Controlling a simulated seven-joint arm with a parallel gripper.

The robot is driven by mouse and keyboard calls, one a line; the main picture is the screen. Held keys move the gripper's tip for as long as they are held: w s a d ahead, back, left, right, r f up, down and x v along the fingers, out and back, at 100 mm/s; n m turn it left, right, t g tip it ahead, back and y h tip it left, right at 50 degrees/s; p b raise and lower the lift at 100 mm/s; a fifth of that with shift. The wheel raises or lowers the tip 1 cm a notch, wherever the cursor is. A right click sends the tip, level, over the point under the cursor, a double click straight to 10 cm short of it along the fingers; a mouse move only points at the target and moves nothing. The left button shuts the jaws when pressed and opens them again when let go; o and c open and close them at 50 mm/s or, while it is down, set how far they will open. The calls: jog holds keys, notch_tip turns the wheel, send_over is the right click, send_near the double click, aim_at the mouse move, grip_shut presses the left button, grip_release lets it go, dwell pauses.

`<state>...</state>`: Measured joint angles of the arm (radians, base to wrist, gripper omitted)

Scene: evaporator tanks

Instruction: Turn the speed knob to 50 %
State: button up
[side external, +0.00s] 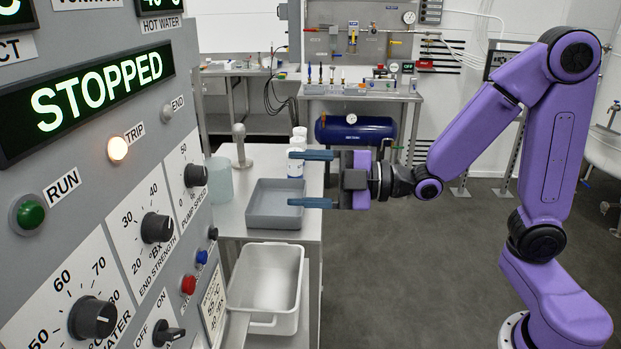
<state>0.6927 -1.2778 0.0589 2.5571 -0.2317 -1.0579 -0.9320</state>
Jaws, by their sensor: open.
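The pump speed knob (196,175) is a small black knob on the grey control panel (205,128), at the panel's far right part. Its dial plate is white, with 50 printed at the top and 0 lower down. The knob's pointer is too small to read. My gripper (291,178) is open and empty, with its two blue fingers pointing left toward the panel. It appears to the right of the knob, well apart from it, and touches nothing that I can see.
The end strength knob (157,228) and hot water knob (92,317) sit nearer on the panel. A display (95,90) reads STOPPED; the TRIP lamp (118,148) glows.

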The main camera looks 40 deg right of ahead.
jog(key=shift+s+d, duration=0.25)
jog(key=shift+s, duration=0.05)
jog(key=s+d+f+m+g+h, duration=0.2)
jog(key=s+f+m+g+h, duration=0.3)
jog(key=s+f+g+h, duration=0.4)
jog(key=s+d+f+m+g+h, duration=0.1)
jog(key=s+d, duration=0.3)
jog(key=s, duration=0.3)
jog(key=s+d+f+m+g+h, duration=0.1)
jog(key=s+d, duration=0.3)
jog(key=s, duration=0.4)
jog(key=shift+d+f+m+g+h, duration=0.4)
jog(key=shift+m+g+h, duration=0.3)
jog(key=shift+g, duration=0.1)
dwell(0.7)
